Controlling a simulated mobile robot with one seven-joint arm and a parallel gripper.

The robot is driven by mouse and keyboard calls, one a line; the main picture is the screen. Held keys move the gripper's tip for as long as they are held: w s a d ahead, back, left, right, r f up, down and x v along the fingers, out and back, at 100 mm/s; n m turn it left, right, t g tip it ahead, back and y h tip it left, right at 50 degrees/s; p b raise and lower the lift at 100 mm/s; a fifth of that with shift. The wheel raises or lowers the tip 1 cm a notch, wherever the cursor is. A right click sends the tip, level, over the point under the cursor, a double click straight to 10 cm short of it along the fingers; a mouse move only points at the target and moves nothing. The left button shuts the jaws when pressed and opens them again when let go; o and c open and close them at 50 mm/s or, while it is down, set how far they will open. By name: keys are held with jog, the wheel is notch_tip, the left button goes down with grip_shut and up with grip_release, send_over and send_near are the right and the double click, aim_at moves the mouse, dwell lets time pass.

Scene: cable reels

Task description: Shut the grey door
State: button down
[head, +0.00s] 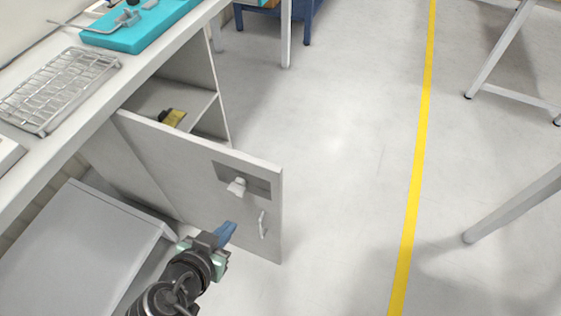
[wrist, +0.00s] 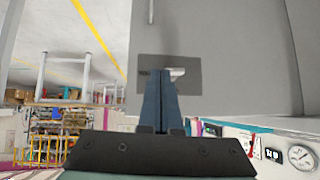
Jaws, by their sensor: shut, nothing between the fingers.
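The grey door (head: 185,170) stands open, swung out from the cabinet under the counter into the room. Its outer face bears a darker plate with a pale knob (head: 237,187) and a small handle (head: 262,224) near the free edge. My gripper (head: 228,232) is in front of this face, low and close to the handle; its blue fingers are shut and empty. In the wrist view, the door (wrist: 225,40) fills the upper right, and the shut fingers (wrist: 155,85) overlap its dark plate. I cannot tell whether they touch the door.
The open cabinet (head: 160,95) holds a yellow and dark object (head: 172,117) on its shelf. A wire rack (head: 58,90) and a teal tray (head: 140,30) lie on the counter. A grey box (head: 90,250) stands left of my arm. The floor right of the door is clear.

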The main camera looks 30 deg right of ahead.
notch_tip(320, 180, down, 4)
jog(key=s+d+g, duration=0.1)
jog(key=s, duration=0.2)
jog(key=b, duration=0.2)
send_near(271, 205)
jog(key=shift+m+h, duration=0.3)
jog(key=shift+h, duration=0.1)
jog(key=f, duration=0.1)
jog(key=w+d+f, duration=0.1)
jog(key=f, duration=0.1)
jog(key=w+d+f, duration=0.1)
jog(key=shift+f, duration=0.35)
jog(key=shift+w+d, duration=0.35)
jog(key=shift+d, duration=0.2)
